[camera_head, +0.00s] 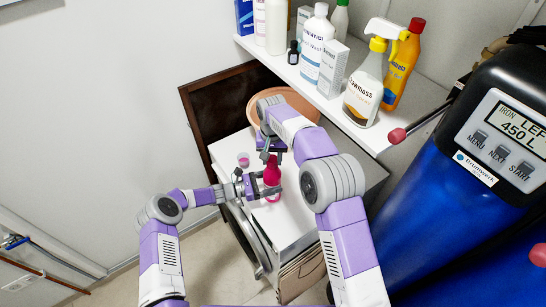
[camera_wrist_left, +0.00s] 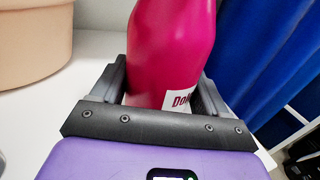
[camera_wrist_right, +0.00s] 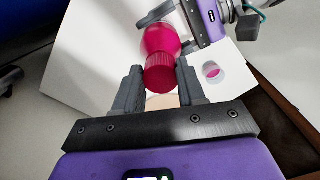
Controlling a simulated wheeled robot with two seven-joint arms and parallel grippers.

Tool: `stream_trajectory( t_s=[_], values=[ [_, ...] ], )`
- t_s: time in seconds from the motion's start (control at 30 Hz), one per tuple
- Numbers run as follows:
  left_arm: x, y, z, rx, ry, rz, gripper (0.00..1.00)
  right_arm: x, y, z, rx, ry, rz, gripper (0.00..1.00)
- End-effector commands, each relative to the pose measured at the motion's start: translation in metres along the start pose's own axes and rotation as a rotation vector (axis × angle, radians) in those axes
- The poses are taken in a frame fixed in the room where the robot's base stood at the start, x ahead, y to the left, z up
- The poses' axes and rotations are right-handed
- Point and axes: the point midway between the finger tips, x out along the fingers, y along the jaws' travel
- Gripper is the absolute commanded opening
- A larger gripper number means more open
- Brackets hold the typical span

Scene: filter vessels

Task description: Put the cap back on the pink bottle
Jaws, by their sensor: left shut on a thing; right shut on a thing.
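The pink bottle (camera_head: 271,174) stands upright over the white cabinet top. My left gripper (camera_head: 264,187) is shut around its body, which fills the middle of the left wrist view (camera_wrist_left: 170,50) with part of a white label showing. The ridged dark pink cap (camera_wrist_right: 160,78) is between the fingers of my right gripper (camera_wrist_right: 159,80), which comes from above and is shut on it. The cap lines up with the bottle's top (camera_wrist_right: 160,42) and appears to touch it. I cannot tell whether it is fully seated. In the head view, the right gripper hides the cap.
A small clear cup with pink in it (camera_head: 243,159) stands on the cabinet top (camera_head: 229,152) beside the bottle. A peach-coloured round pot (camera_head: 254,108) is behind. A shelf (camera_head: 290,77) of bottles and boxes and a blue filter vessel (camera_head: 420,220) are to the right.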

Motion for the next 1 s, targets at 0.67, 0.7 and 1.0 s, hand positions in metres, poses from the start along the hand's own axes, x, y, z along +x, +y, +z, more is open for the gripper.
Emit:
stream_trajectory(
  t_s=[0.67,0.7,1.0],
  values=[
    [0.0000,-0.0001,-0.0003,-0.001,0.001,0.000,0.00,0.0003,-0.0057,-0.0048,1.392,0.003,0.001,0.12],
    [0.0000,-0.0001,-0.0003,-0.001,0.001,0.000,0.00,0.0003,-0.0056,-0.0052,1.475,0.003,0.001,0.12],
    [-0.0001,-0.0001,-0.0003,-0.001,0.001,0.000,0.00,0.0006,-0.0048,-0.0083,2.090,0.002,0.000,0.12]
  ],
)
